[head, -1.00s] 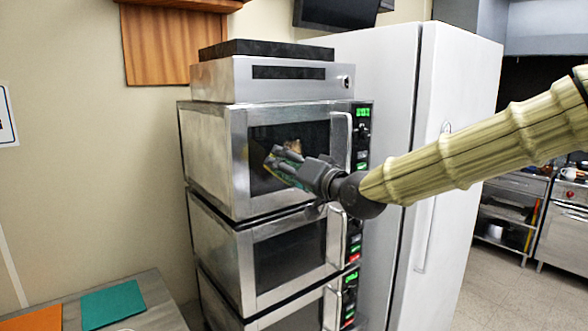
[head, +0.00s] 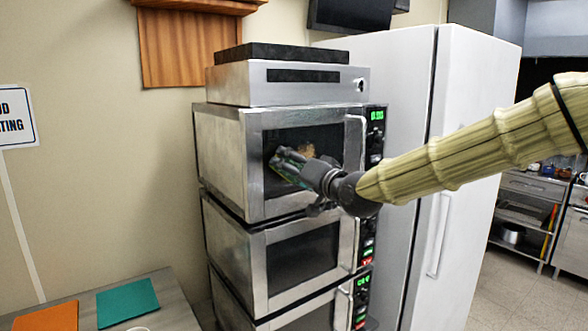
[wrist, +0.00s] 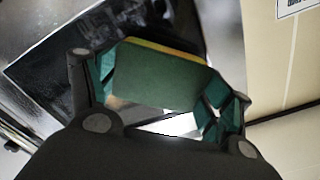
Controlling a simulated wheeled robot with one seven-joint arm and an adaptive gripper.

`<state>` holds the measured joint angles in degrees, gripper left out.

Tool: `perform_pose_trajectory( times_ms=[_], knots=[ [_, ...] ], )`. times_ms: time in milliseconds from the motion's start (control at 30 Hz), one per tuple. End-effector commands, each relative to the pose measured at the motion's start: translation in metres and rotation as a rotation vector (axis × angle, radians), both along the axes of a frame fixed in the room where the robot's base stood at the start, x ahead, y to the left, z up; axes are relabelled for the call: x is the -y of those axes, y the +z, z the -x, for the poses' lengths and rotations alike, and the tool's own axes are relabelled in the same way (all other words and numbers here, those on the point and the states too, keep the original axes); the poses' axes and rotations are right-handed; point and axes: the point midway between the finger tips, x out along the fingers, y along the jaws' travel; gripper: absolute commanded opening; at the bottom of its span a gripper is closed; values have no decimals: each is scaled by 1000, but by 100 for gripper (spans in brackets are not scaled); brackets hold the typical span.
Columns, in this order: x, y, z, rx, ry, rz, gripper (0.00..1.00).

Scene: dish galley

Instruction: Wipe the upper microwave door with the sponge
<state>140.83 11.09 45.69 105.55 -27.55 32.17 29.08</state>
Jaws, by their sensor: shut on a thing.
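The upper microwave door (head: 253,165) has a steel frame, a dark window and an upright handle at its right. My gripper (head: 284,166) is in front of the lower left part of the window. In the wrist view my gripper (wrist: 163,88) is shut on the sponge (wrist: 160,72), which is dark green with a yellow layer along its far edge. The dark window fills the left behind it. In the head view the fingers mostly hide the sponge. I cannot tell whether it touches the door.
Another microwave (head: 300,255) is stacked below, with a third under it. A steel box (head: 290,88) with a black top sits above. A white fridge (head: 465,150) stands at the right. A table with a teal mat (head: 127,302) and an orange mat (head: 47,318) is at lower left.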

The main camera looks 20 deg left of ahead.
Motion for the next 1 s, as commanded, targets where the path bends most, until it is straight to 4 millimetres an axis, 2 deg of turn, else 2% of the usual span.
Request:
perform_pose_trajectory(
  times_ms=[1000],
  knots=[
    [-10,0,-7,0,0,0,60]
  ],
)
